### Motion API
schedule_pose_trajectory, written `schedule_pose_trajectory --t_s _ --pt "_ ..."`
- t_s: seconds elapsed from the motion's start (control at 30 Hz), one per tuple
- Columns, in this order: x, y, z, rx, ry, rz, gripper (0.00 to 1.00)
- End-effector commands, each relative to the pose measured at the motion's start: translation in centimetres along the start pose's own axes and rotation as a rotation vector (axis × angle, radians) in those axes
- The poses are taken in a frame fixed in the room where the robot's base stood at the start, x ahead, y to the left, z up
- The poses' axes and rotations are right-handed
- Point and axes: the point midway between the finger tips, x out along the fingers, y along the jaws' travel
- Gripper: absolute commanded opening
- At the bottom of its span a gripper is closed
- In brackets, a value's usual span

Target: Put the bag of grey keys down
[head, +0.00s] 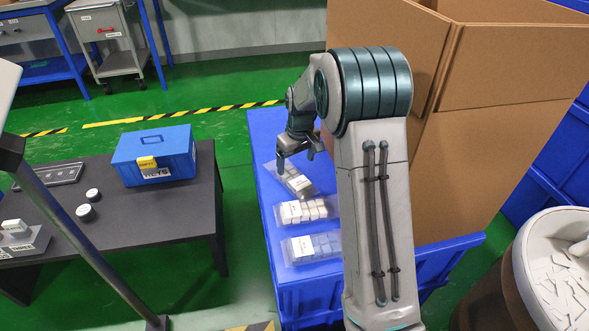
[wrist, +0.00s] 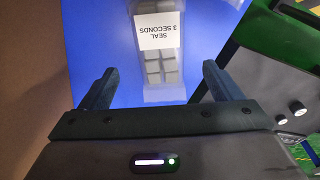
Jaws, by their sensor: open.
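The bag of grey keys (head: 298,183) is a clear bag with a white label, at the far end of the row of bags on the blue surface (head: 262,128). It appears to lie on that surface, turned at an angle. My gripper (head: 294,160) is right above it. In the wrist view the bag (wrist: 161,68) shows between the spread fingers of my gripper (wrist: 159,70), with a gap on both sides. Its label reads "SEAL 3 SECONDS".
A tall cardboard box (head: 450,190) stands close on the right. A dark table (head: 130,222) with a blue box (head: 155,155) is at left.

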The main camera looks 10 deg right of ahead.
Motion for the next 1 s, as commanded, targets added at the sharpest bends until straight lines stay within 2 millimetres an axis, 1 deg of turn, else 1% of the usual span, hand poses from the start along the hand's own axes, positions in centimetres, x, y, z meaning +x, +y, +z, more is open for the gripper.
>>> schedule_pose_trajectory --t_s 0.03,0.1,0.3,0.37,0.47,0.57,0.6,0.67,0.7,0.77,0.83,1.0 --pt "-1.3 0.0 -0.1 0.000 0.002 0.001 0.85" --pt "-2.4 0.0 -0.1 0.000 0.002 0.001 0.85" --pt "-4.2 -0.1 0.1 0.001 0.001 0.000 0.85" --pt "-4.7 -0.3 0.4 0.006 0.000 0.001 0.85" --pt "-6.2 -1.0 1.9 0.028 0.000 0.005 0.85" --pt "-8.3 -2.3 4.6 0.066 0.000 0.012 0.85" --pt "-9.2 -2.9 5.9 0.085 -0.001 0.015 0.85" --pt "-10.4 -3.9 8.0 0.114 -0.002 0.019 0.85" --pt "-11.1 -4.5 9.4 0.134 -0.002 0.022 0.85" --pt "-12.0 -5.5 11.6 0.163 -0.003 0.025 0.85" --pt "-12.8 -6.6 14.1 0.196 -0.004 0.029 0.85" --pt "-13.9 -9.3 20.4 0.277 -0.003 0.039 0.85"
